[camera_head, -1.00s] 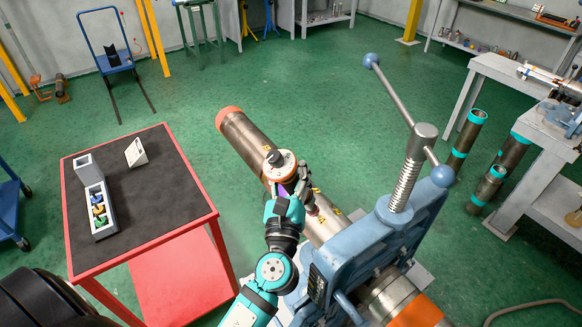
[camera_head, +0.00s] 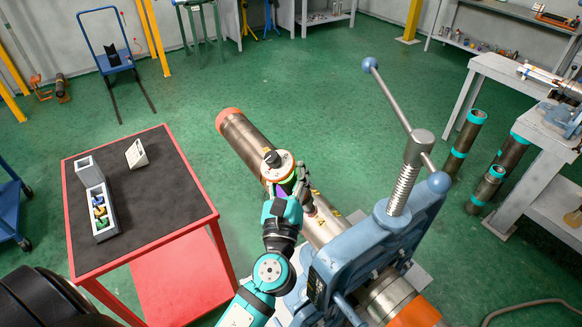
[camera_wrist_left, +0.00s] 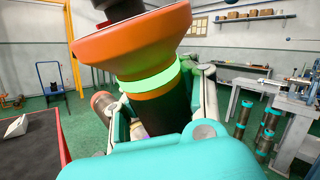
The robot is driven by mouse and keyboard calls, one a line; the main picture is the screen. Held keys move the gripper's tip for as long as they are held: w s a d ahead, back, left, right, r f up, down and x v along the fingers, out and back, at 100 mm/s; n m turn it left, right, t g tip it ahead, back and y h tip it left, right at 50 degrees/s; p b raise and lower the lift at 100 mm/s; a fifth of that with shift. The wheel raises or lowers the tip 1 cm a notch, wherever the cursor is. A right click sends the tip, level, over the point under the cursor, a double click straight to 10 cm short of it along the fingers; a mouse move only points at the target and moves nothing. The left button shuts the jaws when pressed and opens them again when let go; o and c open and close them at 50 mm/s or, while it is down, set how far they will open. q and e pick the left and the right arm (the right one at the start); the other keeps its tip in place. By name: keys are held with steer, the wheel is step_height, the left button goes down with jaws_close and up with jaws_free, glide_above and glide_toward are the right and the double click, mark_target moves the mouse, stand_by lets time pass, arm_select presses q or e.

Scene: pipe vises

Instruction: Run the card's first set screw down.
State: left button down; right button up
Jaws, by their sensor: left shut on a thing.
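My left gripper (camera_head: 290,192) is shut on a banded round piece (camera_head: 279,165) above the pipe (camera_head: 243,137). The piece has a pale disc top with a black knob. In the left wrist view the piece (camera_wrist_left: 135,42) shows an orange flared flange, a bright green ring and a dark body between the fingers (camera_wrist_left: 163,108). I cannot tell whether it touches the pipe, and its lower end is hidden. A small white card (camera_head: 136,153) stands tilted on the cart's dark top; its writing is too small to read. I cannot make out a set screw. My right gripper is not in view.
The blue vise (camera_head: 375,240), with its long handle, stands close right of my left arm and clamps the pipe. The red cart (camera_head: 190,226) at left carries a grey tray (camera_head: 104,232) of coloured pieces. Teal-banded pipes (camera_head: 464,140) stand at right. Open green floor lies behind.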

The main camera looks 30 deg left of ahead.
mark_target(282, 159)
arm_select(q)
steer(key=shift+s+a+r+p, duration=0.15)
steer(key=shift+s+r+p, duration=0.1)
steer(key=shift+r+p, duration=0.3)
steer(key=shift+s+a+r+p, duration=0.1)
steer(key=shift+s+r+p, duration=0.25)
steer(key=shift+r, duration=0.35)
steer(key=shift+s+a+r+p, duration=0.15)
steer(key=shift+r+p, duration=0.35)
steer(key=shift+r, duration=0.15)
